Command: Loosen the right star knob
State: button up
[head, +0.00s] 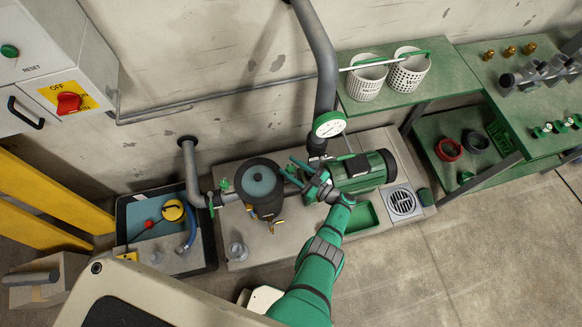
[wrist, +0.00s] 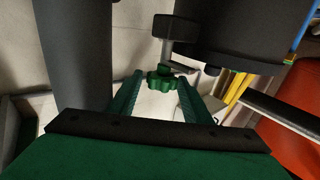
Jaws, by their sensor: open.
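A green star knob (wrist: 166,79) shows in the wrist view on a stem under a dark block, beside a large dark cylindrical body (wrist: 250,35). My gripper (wrist: 160,84) is open, with its dark green fingers either side of the knob near their tips. I cannot tell whether either finger touches it. In the head view my gripper (head: 289,172) reaches left to the right side of the dark round housing (head: 261,187). The right knob is not clearly distinguishable there. A green knob-like part (head: 224,184) shows at the housing's left.
A grey pipe (head: 321,55) rises behind. A tray with a yellow item (head: 173,210) lies left. A green bench (head: 455,75) with two baskets stands right. Floor is clear at lower right.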

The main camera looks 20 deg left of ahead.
jog(key=v, duration=1)
jog(key=shift+d, duration=0.4)
